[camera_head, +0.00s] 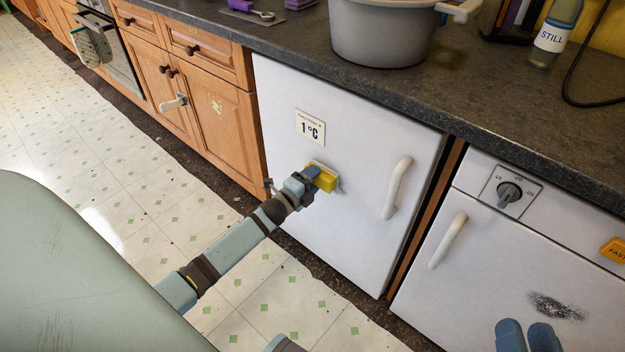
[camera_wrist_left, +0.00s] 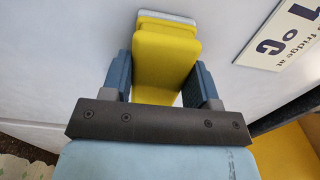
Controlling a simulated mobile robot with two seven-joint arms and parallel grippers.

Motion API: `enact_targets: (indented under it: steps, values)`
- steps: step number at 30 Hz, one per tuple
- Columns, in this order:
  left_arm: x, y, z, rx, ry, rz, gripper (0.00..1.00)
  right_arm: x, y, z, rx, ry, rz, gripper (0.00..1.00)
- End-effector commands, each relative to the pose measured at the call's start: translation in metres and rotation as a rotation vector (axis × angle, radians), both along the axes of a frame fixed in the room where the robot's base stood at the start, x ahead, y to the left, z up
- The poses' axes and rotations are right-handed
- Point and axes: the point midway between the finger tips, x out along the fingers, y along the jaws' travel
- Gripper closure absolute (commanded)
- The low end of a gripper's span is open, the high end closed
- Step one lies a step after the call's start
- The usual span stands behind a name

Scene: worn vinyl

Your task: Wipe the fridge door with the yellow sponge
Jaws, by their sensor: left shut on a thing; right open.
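The white fridge door (camera_head: 350,125) has a pale vertical handle (camera_head: 397,187) and a "1 °C" label (camera_head: 310,127). My left gripper (camera_head: 316,179) is shut on the yellow sponge (camera_head: 328,181) in front of the door, below the label. In the left wrist view the sponge (camera_wrist_left: 166,55) sits between the two blue fingers (camera_wrist_left: 163,80). Its pale far face is at the door surface (camera_wrist_left: 70,50); contact looks likely but I cannot be sure. My right gripper (camera_head: 528,337) is at the bottom right, open, with nothing seen between its fingers.
A white appliance with a dial (camera_head: 508,194), handle (camera_head: 447,240) and dark smudge (camera_head: 555,306) stands to the right. Wooden cupboards (camera_head: 215,115) are to the left. A grey pot (camera_head: 382,35) and bottle (camera_head: 556,35) stand on the dark worktop (camera_head: 480,95). The tiled floor (camera_head: 130,165) is clear.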

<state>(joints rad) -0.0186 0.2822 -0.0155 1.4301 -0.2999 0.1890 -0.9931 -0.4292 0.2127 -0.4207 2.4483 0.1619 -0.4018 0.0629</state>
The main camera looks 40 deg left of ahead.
Motion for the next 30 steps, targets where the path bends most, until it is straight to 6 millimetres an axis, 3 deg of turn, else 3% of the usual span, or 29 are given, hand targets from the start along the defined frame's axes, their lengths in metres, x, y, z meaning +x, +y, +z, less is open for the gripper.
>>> enact_targets:
  steps: [3, 17, 30]
  values:
    - [0.000, 0.000, 0.012, 0.001, -0.001, 0.000, 0.64, 0.000, 0.000, 0.011, 0.000, 0.000, 0.000, 0.57]
    - [0.000, 0.000, 0.010, 0.001, 0.000, 0.000, 0.64, 0.000, 0.000, 0.009, 0.000, 0.000, 0.000, 0.57]
    - [0.000, 0.000, -0.022, 0.000, 0.000, 0.000, 0.64, 0.000, 0.000, -0.015, 0.000, 0.000, 0.000, 0.57]
